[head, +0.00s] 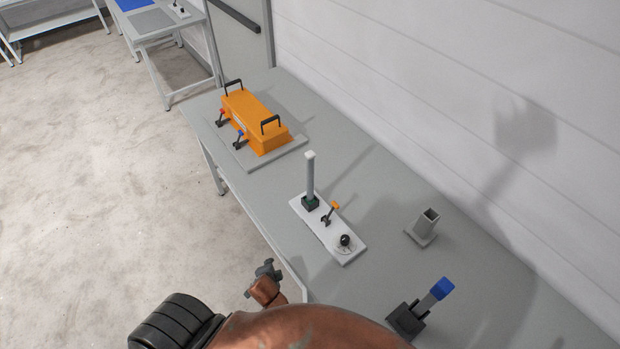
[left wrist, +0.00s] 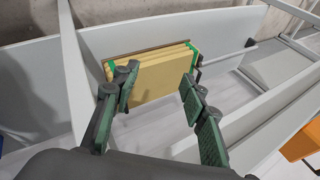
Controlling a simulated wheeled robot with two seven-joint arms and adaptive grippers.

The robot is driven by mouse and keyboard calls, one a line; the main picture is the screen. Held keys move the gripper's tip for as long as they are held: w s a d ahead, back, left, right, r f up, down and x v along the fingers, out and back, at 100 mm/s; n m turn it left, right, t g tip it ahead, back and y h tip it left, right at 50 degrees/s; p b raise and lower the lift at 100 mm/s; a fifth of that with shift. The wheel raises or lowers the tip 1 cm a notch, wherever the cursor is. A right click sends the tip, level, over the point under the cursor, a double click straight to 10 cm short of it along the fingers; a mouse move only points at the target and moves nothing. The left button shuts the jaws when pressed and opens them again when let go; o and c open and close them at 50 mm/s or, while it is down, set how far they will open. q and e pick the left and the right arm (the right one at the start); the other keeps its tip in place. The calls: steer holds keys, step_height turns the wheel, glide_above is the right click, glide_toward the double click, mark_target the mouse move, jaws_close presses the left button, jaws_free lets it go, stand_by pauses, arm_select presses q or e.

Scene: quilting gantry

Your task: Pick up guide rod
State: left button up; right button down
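A slim grey upright rod (head: 310,175) with a pale top stands in a dark socket on a white plate (head: 341,251) on the bench. A second grey rod with a blue end (head: 440,289) leans from a dark block (head: 405,319) at the lower right. The frames do not label either as the guide rod. My left gripper (left wrist: 160,105) shows in the left wrist view with its green-padded fingers apart and nothing held between them. Neither rod shows in that view. My right gripper cannot be made out in either view.
The white plate also carries an orange-handled lever (head: 334,206) and a black knob (head: 345,240). A grey square tube (head: 428,219) stands to its right. An orange case (head: 255,121) lies farther back. The left wrist view shows yellow panels (left wrist: 150,82) beyond the fingers.

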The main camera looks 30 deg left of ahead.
mark_target(310, 171)
arm_select(q)
steer(key=w+a+r+m+t+y+p, duration=0.1)
steer(key=w+a+r+m+t+y, duration=0.15)
steer(key=w+r+m, duration=0.75)
steer(key=w+a+r+m+t+y+p, duration=0.15)
steer(key=r+t, duration=0.25)
steer(key=r, duration=1.4)
steer(key=w+d+r+m+t, duration=0.4)
steer(key=w+d+r+m, duration=0.45)
steer(key=m, duration=0.35)
steer(key=shift+h, duration=0.3)
steer(key=p+x, duration=0.1)
steer(key=x, duration=0.5)
steer(key=shift+a+r, duration=0.15)
steer(key=shift+w+a, duration=0.15)
steer(key=shift+w, duration=0.15)
steer(key=shift+s, duration=0.1)
steer(key=c, duration=0.8)
jaws_close()
arm_select(e)
steer(key=r, duration=0.1)
steer(key=w+r, duration=0.1)
steer(key=r, duration=0.2)
steer(key=shift+w+a+r, duration=0.15)
steer(key=shift+w+a, duration=0.15)
steer(key=shift+a, duration=0.05)
